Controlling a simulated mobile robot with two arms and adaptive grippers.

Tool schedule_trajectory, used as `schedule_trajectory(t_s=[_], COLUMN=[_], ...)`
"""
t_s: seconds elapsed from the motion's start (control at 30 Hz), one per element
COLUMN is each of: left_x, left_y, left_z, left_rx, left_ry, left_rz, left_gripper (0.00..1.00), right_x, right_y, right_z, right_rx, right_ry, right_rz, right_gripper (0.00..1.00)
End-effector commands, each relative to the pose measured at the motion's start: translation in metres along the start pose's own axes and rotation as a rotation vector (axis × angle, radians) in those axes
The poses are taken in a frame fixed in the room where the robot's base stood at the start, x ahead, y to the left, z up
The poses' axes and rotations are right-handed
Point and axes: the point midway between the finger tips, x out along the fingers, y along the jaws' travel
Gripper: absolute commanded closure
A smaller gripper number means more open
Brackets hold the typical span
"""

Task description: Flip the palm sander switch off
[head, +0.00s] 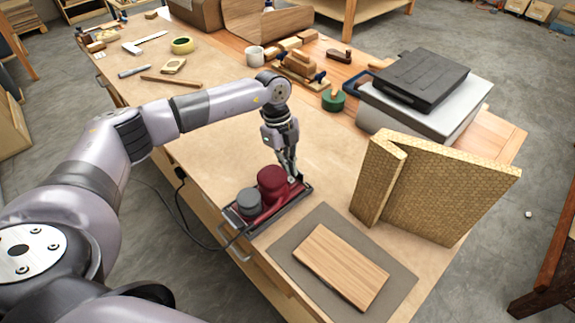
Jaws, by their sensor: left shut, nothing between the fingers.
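The palm sander (271,184) is dark red with a grey round cap at its front left. It sits in a dark tray (248,231) near the front edge of the workbench, and a black cord runs from it over the edge. My left gripper (293,178) is shut and points down at the sander's right rear side, close to or touching it; I cannot tell which. The sander's switch is too small to make out and may be hidden by the fingers. My right gripper is not in view.
A wooden board (341,266) lies on a grey mat (293,269) right of the sander. A tan patterned folded panel (440,190) stands behind it. A black case (420,80) rests on a pale box (403,118). A mug (254,56) and tape (182,45) stand farther back.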

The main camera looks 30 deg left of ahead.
Motion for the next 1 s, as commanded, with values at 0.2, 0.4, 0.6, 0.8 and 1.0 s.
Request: schedule_trajectory(t_s=[0.2, 0.4, 0.6, 0.8, 1.0], left_x=[0.010, 0.007, 0.006, 0.007, 0.009], left_y=[0.000, 0.001, 0.001, 0.001, 0.001], left_z=[0.010, 0.008, 0.003, -0.006, -0.008], left_rx=[-0.006, -0.001, -0.001, -0.002, -0.002], left_ry=[0.156, 0.147, 0.147, 0.146, 0.146], left_rz=[0.002, 0.003, 0.003, 0.004, 0.004], left_gripper=[1.00, 1.00, 1.00, 1.00, 1.00], right_x=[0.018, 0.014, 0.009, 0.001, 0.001], right_y=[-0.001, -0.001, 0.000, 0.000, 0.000], right_z=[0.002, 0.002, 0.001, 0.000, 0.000], right_rx=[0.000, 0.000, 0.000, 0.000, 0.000], right_ry=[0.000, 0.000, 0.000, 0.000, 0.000], right_rz=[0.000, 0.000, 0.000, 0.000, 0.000], right_gripper=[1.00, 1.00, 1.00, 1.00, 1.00])
